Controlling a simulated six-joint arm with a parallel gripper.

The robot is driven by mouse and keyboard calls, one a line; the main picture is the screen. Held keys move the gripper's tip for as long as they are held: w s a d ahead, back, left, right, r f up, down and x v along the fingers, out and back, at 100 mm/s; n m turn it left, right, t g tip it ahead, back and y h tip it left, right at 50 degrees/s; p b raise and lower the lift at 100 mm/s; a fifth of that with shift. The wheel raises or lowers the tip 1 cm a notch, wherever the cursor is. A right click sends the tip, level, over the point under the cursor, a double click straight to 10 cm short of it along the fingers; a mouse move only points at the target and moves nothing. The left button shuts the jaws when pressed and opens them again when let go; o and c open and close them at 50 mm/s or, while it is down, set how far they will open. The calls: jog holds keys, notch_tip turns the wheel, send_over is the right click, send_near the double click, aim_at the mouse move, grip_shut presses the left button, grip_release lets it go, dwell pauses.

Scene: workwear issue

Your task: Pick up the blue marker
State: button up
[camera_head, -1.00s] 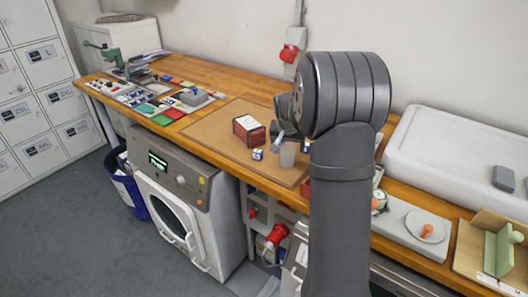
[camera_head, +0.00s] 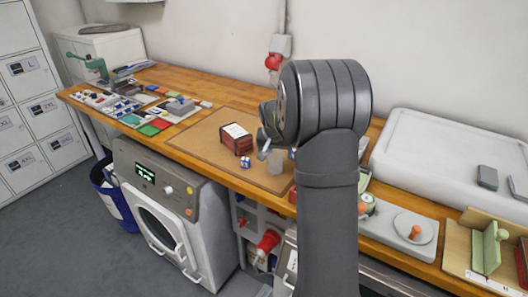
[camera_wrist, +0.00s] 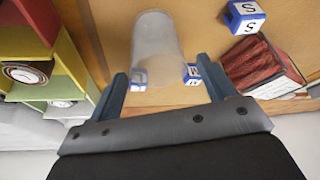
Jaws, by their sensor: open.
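No pen-shaped marker is plain to see. Small blue-and-white lettered blocks are in view. One, marked S (camera_wrist: 245,15), lies at the top right of the wrist view and stands on the brown mat in the head view (camera_head: 245,162). Two more blue-and-white pieces show low in the wrist view, one by the left finger (camera_wrist: 138,78) and one by the right finger (camera_wrist: 192,73). A translucent cup (camera_wrist: 157,45) is ahead of my gripper (camera_wrist: 163,72); it also shows in the head view (camera_head: 277,160). My gripper is open, with nothing visibly held.
A dark red box (camera_head: 236,139) with a white top stands on the brown mat (camera_head: 205,135), left of my gripper. Coloured trays (camera_wrist: 40,65) are at the left of the wrist view. A large white bin (camera_head: 430,150) is at the right. Small items crowd the bench's far left.

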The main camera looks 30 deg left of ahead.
aim_at(247, 159)
dwell(0.4)
jog(key=c, duration=0.6)
notch_tip(247, 159, up, 17)
jog(key=shift+c, duration=0.2)
jog(key=s+a+f+m+g, duration=0.1)
jog(key=a+f+m, duration=0.1)
jog(key=f+m, duration=0.3)
jog(key=s+a+f+m+g+y, duration=0.1)
jog(key=a+f+m+g, duration=0.1)
jog(key=f+m, duration=0.4)
jog(key=s+a+f+m+g+y, duration=0.1)
jog(key=s+a+f+m+g, duration=0.1)
jog(key=f+m, duration=0.4)
jog(key=shift+a+f+m, duration=0.1)
jog(key=shift+a+m, duration=0.15)
jog(key=shift+m, duration=0.5)
jog(key=shift+a+f+m, duration=0.1)
jog(key=shift+a+m, duration=0.1)
jog(key=shift+m, duration=0.55)
jog(key=shift+y, duration=0.3)
jog(key=shift+w+a+x, duration=0.1)
jog(key=shift+x, duration=1.2)
jog(key=shift+w+a+x, duration=0.1)
jog(key=shift+a+x, duration=0.05)
jog(key=shift+x, duration=1.1)
